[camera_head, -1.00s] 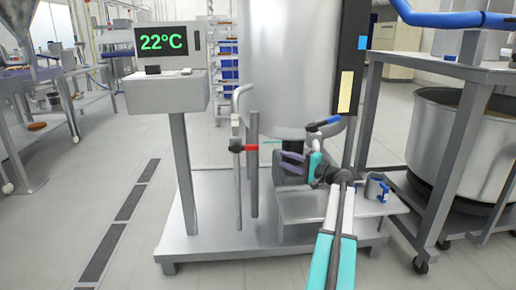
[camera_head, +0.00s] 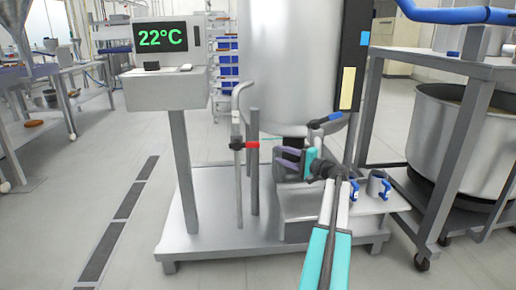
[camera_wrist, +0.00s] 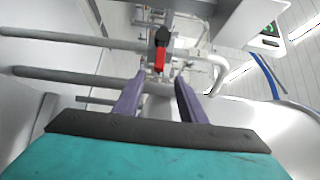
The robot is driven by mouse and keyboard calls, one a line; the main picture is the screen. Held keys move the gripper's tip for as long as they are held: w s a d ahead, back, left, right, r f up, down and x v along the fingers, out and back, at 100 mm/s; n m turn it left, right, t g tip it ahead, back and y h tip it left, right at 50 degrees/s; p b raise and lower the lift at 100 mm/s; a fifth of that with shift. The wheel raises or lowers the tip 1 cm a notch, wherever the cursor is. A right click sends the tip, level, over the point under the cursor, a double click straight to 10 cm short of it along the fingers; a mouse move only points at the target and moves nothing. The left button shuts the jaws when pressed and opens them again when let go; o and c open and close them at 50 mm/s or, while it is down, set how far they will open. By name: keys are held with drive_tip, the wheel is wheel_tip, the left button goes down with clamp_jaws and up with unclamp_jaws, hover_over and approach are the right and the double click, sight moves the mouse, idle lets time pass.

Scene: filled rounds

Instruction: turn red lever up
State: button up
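The red lever (camera_head: 252,145) sticks out horizontally to the right from a valve on a thin upright pipe (camera_head: 238,190), left of the steel tank. In the wrist view the red lever (camera_wrist: 160,60) shows ahead, beyond and between the fingertips. My gripper (camera_head: 278,157) is to the right of the lever and slightly lower in the head view, apart from it. Its two purple fingers are spread with nothing between them, as the wrist view of my gripper (camera_wrist: 160,78) also shows.
The tank (camera_head: 288,80) stands above the gripper. A blue-handled lever (camera_head: 326,119) is close above my wrist. Blue-marked mugs (camera_head: 377,184) stand on a low shelf (camera_head: 310,228). A display (camera_head: 162,37) reads 22°C. A second upright post (camera_head: 254,185) stands beside the pipe.

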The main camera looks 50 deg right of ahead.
sight(255, 146)
drive_tip(key=w+b, duration=0.1)
drive_tip(key=w, duration=0.3)
drive_tip(key=w+b, duration=0.1)
drive_tip(key=w, duration=0.4)
drive_tip(key=w+a+b, duration=0.1)
drive_tip(key=w+b, duration=0.1)
drive_tip(key=w, duration=0.2)
drive_tip(key=shift+w+a, duration=0.1)
drive_tip(key=shift+w, duration=0.15)
clamp_jaws()
